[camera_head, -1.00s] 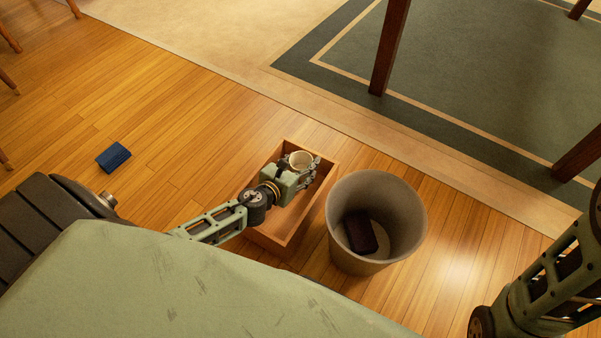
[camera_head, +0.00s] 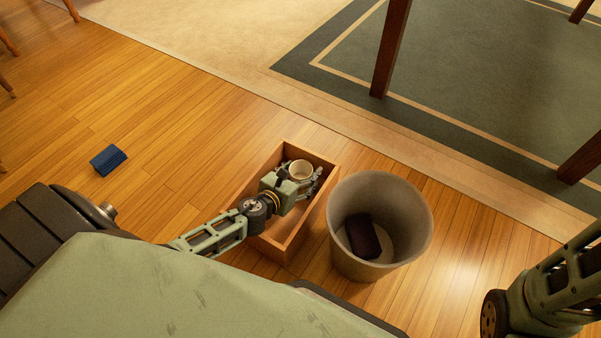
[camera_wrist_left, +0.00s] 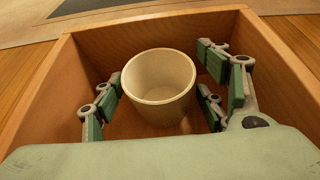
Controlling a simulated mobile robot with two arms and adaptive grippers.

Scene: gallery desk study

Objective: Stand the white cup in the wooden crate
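The white cup (camera_head: 301,170) stands upright inside the wooden crate (camera_head: 286,245), toward its far end. In the left wrist view the cup (camera_wrist_left: 158,88) is empty and appears to rest on the crate floor (camera_wrist_left: 125,127). My left gripper (camera_head: 298,182) reaches down into the crate, with its fingers on either side of the cup. In the wrist view the fingers of the left gripper (camera_wrist_left: 162,92) are spread, with narrow gaps between them and the cup wall. My right gripper is out of view; only part of that arm shows at the lower right.
A grey bin (camera_head: 348,262) with a dark object (camera_head: 363,236) in it stands just right of the crate. A blue object (camera_head: 108,159) lies on the floor at left. Dark table legs (camera_head: 390,50) stand on the rug beyond.

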